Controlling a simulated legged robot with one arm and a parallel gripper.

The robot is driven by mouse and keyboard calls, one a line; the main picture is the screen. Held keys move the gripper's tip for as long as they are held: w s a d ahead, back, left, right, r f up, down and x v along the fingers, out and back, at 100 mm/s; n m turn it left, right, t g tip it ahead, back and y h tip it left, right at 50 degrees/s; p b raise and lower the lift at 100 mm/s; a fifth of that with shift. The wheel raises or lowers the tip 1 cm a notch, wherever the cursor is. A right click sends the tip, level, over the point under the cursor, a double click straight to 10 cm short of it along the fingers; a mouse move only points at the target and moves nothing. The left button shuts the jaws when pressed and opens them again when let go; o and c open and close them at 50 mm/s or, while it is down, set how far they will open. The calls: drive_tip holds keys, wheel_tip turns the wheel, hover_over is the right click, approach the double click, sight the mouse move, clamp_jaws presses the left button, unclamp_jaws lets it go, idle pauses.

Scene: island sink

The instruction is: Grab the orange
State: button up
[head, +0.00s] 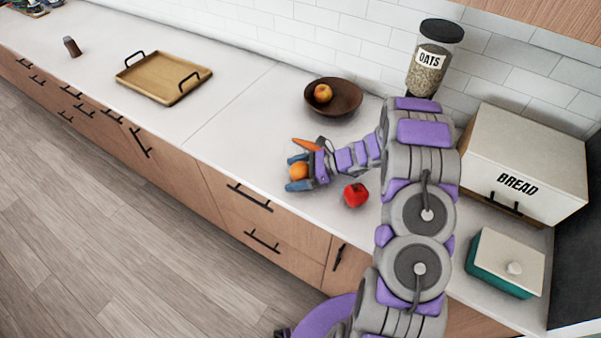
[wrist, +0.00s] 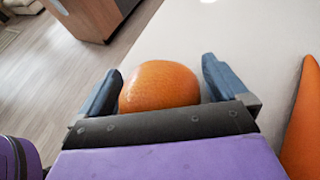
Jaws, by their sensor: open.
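The orange (head: 299,171) is on the white counter near its front edge. My gripper (head: 292,172) is low over the counter, with its blue fingers open on either side of the orange. In the wrist view the orange (wrist: 160,86) sits between the two fingers of my gripper (wrist: 160,85), closer to the left finger, with a gap to the right one. The lower part of the orange is hidden behind the gripper's dark bar.
A carrot (head: 304,142) lies beside my gripper, and a red apple (head: 356,195) is to the right. A brown bowl (head: 350,97) holds a fruit (head: 323,93). A wooden tray (head: 160,85), oats jar (head: 432,60) and bread box (head: 525,160) stand around. Counter left of the orange is clear.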

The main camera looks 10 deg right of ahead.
drive_tip(key=shift+c, duration=0.4)
drive_tip(key=c, duration=1)
